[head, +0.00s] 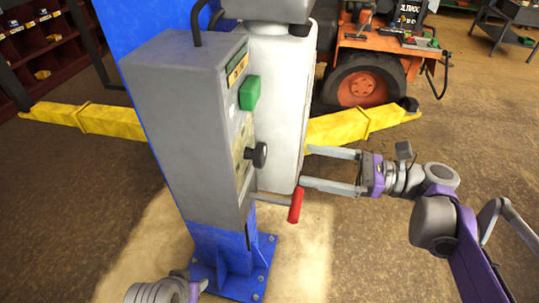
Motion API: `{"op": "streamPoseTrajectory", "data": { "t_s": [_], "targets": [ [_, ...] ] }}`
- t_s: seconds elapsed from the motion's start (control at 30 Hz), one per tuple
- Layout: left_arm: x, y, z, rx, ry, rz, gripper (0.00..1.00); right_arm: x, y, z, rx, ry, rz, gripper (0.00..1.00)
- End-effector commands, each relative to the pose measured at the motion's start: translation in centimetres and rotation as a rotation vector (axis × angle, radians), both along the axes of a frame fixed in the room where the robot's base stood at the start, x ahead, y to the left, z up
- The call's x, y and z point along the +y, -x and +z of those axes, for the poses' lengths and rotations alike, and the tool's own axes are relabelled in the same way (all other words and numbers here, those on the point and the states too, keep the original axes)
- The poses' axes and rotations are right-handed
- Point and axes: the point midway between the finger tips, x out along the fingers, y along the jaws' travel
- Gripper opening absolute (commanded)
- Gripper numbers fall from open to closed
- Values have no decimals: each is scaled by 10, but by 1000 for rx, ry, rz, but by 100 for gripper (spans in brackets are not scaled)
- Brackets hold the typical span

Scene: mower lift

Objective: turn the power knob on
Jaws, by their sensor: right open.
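The power knob appears to be the round black knob (258,155) on the right-hand face of the grey control box (185,130). It sticks out on a short stem, and its setting cannot be read. My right gripper (306,167) is open and empty, to the right of the knob. Its two long grey fingers point left at about the knob's height, with a gap between the tips and the knob. My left gripper (197,289) shows only in part at the bottom edge, below the box and apart from it; its jaws cannot be made out.
A green button (249,92) is above the knob. A red-handled lever (296,206) juts out just below my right fingers. A white cylinder (283,90) stands behind the box. Yellow lift arms (365,123) and an orange mower (375,62) are farther back.

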Motion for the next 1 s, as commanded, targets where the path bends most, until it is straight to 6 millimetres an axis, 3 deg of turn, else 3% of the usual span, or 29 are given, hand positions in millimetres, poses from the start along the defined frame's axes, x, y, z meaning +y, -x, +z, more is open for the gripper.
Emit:
{"op": "streamPoseTrajectory", "data": {
  "t_s": [0.2,0.43,0.87,1.0],
  "targets": [
    [0,-2,7,-4,0,0,50,43,-10,1,-2,1,6,97],
    [0,-3,12,-6,0,0,50,77,-19,1,-1,2,4,97],
    [0,-4,12,-7,0,0,50,88,-23,0,-2,4,-1,97],
    [0,-4,12,-7,0,0,50,88,-23,0,-2,4,-1,76]
  ]
}}
